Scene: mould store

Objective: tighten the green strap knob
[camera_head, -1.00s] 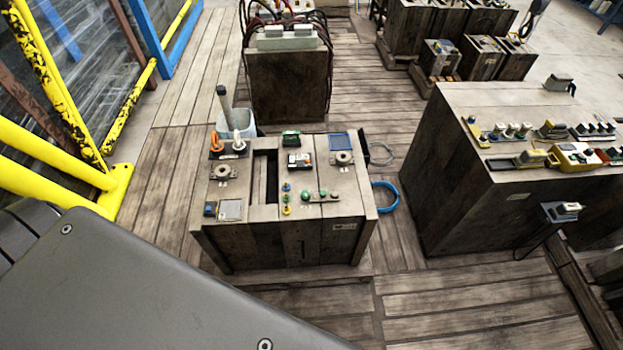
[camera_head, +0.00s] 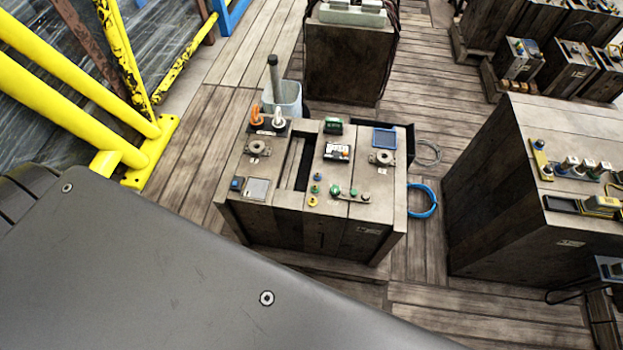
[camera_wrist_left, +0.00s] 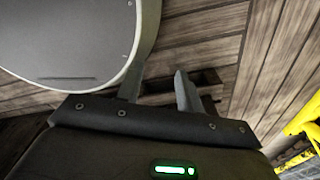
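A wooden block-like bench (camera_head: 300,228) stands ahead in the head view. On its front right top lies a small strap (camera_head: 343,195) with a green knob (camera_head: 335,190) at its left end and other small knobs along it. Whether the green knob is tight cannot be told at this size. In the left wrist view my left gripper (camera_wrist_left: 158,90) has its two fingers apart with nothing between them, above plank flooring and away from the knob. It does not show in the head view, where a grey link of my arm fills the lower left. My right gripper is in neither view.
Orange and white hooked parts (camera_head: 257,117), a blue-framed panel (camera_head: 384,138) and small coloured knobs (camera_head: 316,189) share the top. A blue hose coil (camera_head: 423,201) lies beside it. A yellow frame (camera_head: 150,150) stands left, another bench (camera_head: 500,200) right. Plank floor lies between.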

